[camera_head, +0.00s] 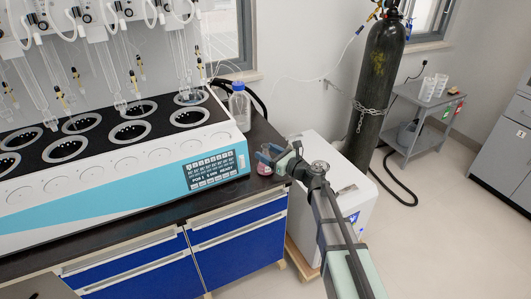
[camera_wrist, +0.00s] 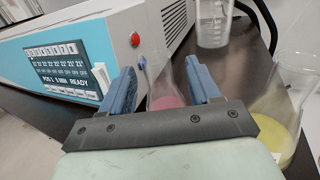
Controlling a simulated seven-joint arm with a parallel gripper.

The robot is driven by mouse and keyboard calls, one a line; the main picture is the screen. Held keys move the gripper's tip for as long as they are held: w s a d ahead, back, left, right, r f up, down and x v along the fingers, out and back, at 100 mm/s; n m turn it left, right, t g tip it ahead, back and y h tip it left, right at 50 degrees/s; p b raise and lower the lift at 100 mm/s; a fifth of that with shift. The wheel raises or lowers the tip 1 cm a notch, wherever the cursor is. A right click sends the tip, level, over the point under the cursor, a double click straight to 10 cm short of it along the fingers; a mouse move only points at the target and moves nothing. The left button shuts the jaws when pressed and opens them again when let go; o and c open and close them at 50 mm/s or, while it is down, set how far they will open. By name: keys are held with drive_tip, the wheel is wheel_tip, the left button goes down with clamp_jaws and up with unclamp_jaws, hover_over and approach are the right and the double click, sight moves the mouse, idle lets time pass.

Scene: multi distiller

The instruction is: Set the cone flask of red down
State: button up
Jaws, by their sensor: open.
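The cone flask of red (camera_head: 264,167) stands on the dark bench top, just right of the distiller's front right corner. Its pinkish-red liquid lies low in the clear glass. My gripper (camera_head: 275,153) is open at the flask, with one blue finger in front of part of it. In the wrist view my gripper (camera_wrist: 162,84) has its two blue fingers apart, with the flask (camera_wrist: 168,101) between them. Gaps show beside the glass, though contact at the fingertips is hard to tell. The gripper bar hides the near part of the flask.
The white and blue distiller (camera_head: 120,180) fills the left. A blue-capped bottle (camera_head: 239,108) stands behind the flask. A flask of yellow liquid (camera_wrist: 282,130) stands close on the right in the wrist view. A white box (camera_head: 350,190) and a gas cylinder (camera_head: 379,75) stand right of the bench.

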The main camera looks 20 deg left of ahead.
drive_tip(key=v, duration=1.1)
drive_tip(key=s+d+f+n+g+h, duration=0.2)
drive_tip(key=s+d+f+n+h, duration=0.3)
drive_tip(key=f, duration=0.6)
drive_tip(key=s+d+f+n+g, duration=0.2)
drive_tip(key=s+d+f, duration=0.1)
drive_tip(key=s+f, duration=0.55)
drive_tip(key=s+d+f+n+g+h, duration=0.2)
drive_tip(key=s+d+f+n+h, duration=0.15)
drive_tip(key=f, duration=0.85)
drive_tip(key=s+d+f+n+g+h, duration=0.2)
drive_tip(key=s+d+f+n, duration=0.2)
drive_tip(key=s+d, duration=0.3)
drive_tip(key=s+d+f+n+g+h, duration=0.3)
drive_tip(key=s+d, duration=0.4)
drive_tip(key=s, duration=0.5)
drive_tip(key=s+d+f+n+g+h, duration=0.2)
drive_tip(key=s+d+f+n, duration=0.3)
drive_tip(key=s, duration=0.5)
wheel_tip(320, 180, down, 2)
drive_tip(key=shift+s+d+f+g+h, duration=0.15)
drive_tip(key=shift+d+f+g+h, duration=0.15)
drive_tip(key=shift+d+h, duration=0.5)
